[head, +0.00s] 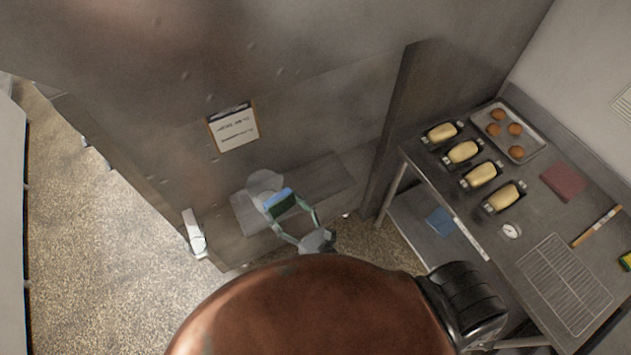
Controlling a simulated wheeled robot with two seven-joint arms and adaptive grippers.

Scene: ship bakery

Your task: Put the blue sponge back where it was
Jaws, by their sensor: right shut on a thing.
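The blue sponge (277,197), blue on top with a dark green side, is between the fingertips of my right gripper (287,206). The gripper is shut on it. The sponge appears over a grey metal shelf (325,180) on the wall, beside a pale, see-through round thing (265,182). I cannot tell whether the sponge touches the shelf. My left gripper is not in view.
A clipboard (233,128) hangs above the shelf. A white item (194,233) is left of it. A metal upright (395,125) separates the shelf from the right-hand table (545,215), which holds loaf tins, a bun tray (511,132) and a wire rack (564,283). A blue item (440,221) lies below.

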